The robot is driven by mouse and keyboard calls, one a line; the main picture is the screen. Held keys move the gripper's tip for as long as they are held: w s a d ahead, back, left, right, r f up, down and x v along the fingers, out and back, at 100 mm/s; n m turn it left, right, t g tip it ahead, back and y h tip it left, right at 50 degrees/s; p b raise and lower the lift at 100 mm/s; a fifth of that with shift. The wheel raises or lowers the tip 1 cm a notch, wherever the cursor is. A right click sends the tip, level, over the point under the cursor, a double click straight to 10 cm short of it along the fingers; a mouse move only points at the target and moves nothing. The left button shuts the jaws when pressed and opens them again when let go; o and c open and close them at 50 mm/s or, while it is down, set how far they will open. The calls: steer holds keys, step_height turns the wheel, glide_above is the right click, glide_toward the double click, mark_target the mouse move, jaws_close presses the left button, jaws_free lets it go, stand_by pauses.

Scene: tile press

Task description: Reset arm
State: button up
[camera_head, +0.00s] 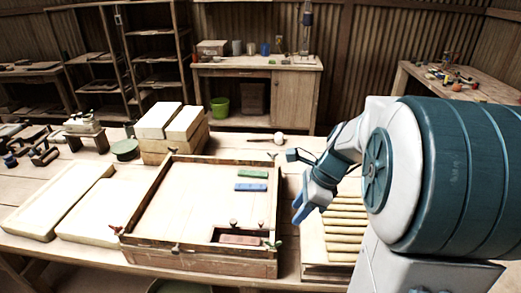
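My gripper (300,211) hangs above the right side of the worktable, at the right edge of the wooden press frame (150,262). Its blue fingers point down and left. A narrow gap seems to show between the fingertips, but the view is too small to tell how far apart they are. I see nothing held in it. My arm comes in from the right and covers the right part of the table.
A blue tile (250,187) and a green tile (252,174) lie on the pale bed inside the frame. A reddish block (240,239) sits in its front recess. A slatted rack (345,226) stands right. Pale slabs (85,205) lie left; stacked blocks (160,120) stand behind.

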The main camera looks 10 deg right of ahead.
steer(key=s+a+r+n+h, duration=0.1)
steer(key=s+a+n+h, duration=0.1)
steer(key=s+n, duration=0.4)
steer(key=s+a+r+n+t+h, duration=0.1)
steer(key=s+a+n, duration=0.3)
steer(key=n, duration=1.1)
steer(key=shift+s+r+n+t+h, duration=0.15)
steer(key=shift+s+n+t+h, duration=0.2)
steer(key=shift+s+h, duration=0.55)
steer(key=shift+s, duration=0.15)
